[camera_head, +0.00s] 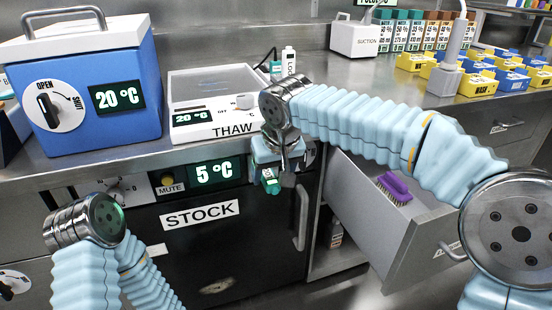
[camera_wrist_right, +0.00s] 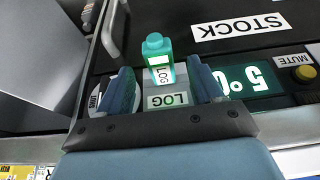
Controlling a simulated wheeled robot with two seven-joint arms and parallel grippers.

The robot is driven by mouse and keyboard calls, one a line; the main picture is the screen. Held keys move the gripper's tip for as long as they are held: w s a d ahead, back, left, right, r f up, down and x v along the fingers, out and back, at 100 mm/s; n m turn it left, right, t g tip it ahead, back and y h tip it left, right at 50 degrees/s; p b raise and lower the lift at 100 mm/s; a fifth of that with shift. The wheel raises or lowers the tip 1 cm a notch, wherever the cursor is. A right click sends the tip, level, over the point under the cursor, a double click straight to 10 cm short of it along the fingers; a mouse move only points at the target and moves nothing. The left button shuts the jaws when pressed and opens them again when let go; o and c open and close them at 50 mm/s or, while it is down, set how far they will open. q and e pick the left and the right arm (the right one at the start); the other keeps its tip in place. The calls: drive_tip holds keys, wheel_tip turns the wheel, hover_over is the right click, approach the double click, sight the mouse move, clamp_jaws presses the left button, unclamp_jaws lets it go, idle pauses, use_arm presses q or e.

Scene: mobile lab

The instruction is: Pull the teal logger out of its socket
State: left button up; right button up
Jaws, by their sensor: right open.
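The teal logger (camera_wrist_right: 157,48) has a white LOG label and projects from the front of the STOCK unit, beside the 5 °C display. In the head view it (camera_head: 270,183) shows below my right gripper (camera_head: 280,182), partly covered. In the right wrist view, my right gripper (camera_wrist_right: 163,84) is open, with one blue finger on each side of the logger and visible gaps between. A LOG plate (camera_wrist_right: 168,100) sits at the logger's base; the socket itself is hidden. My left arm ends at lower left of the head view; its fingers do not show.
The STOCK door (camera_head: 220,250) has a vertical handle (camera_head: 302,215). An open drawer (camera_head: 385,222) holding a purple brush (camera_head: 394,188) juts out to the right. A THAW box (camera_head: 215,100) and a blue cooler (camera_head: 85,85) stand on the counter above.

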sight(277, 188)
drive_tip(key=shift+x, duration=1.2)
drive_tip(key=c, duration=1.1)
drive_tip(key=shift+c, duration=0.2)
drive_tip(key=shift+s+d+b, duration=0.1)
drive_tip(key=shift+s+b, duration=0.25)
drive_tip(key=shift+s, duration=0.1)
drive_tip(key=shift+s+d+b, duration=0.25)
drive_tip(key=shift+s+b, duration=0.15)
drive_tip(key=shift+s, duration=0.35)
drive_tip(key=shift+s+d+b, duration=0.25)
drive_tip(key=shift+s+b, duration=0.15)
drive_tip(key=shift+s, duration=0.35)
